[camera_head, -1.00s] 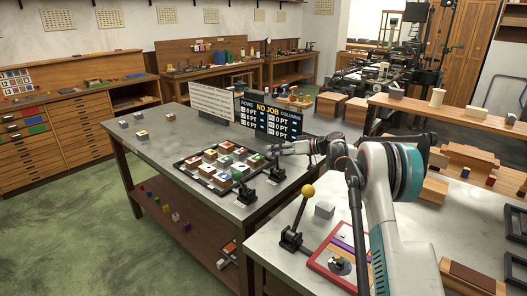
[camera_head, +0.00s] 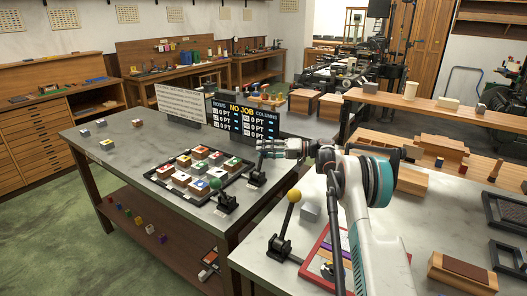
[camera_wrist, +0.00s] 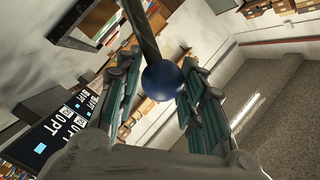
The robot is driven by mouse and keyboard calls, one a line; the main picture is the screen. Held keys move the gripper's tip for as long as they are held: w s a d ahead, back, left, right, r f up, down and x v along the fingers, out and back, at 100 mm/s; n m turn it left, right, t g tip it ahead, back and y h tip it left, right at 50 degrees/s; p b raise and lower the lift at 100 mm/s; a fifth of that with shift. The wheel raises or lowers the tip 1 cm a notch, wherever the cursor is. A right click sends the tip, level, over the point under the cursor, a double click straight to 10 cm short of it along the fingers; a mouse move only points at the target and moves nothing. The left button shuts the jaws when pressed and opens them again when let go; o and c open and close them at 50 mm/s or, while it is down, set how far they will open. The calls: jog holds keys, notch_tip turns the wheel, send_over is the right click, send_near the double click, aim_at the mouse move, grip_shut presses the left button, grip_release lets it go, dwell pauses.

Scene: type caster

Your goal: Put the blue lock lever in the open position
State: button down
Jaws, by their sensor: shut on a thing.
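The blue lock lever shows in the wrist view as a dark blue ball knob (camera_wrist: 163,80) on a black stalk. The knob lies between the two fingers of my gripper (camera_wrist: 158,75), which is shut on it. In the head view my gripper (camera_head: 266,148) is over the rear right side of the middle table, at the top of the lever's black stalk and base (camera_head: 257,176). The blue knob is hidden there by the fingers.
The NO JOB board (camera_head: 246,122) stands behind. A yellow-knobbed lever (camera_head: 288,220) stands on the near right table.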

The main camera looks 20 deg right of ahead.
dwell(0.4)
jog(key=c, duration=1.1)
grip_release()
jog(key=f+v, duration=0.1)
jog(key=v, duration=1.1)
jog(key=shift+r, duration=0.35)
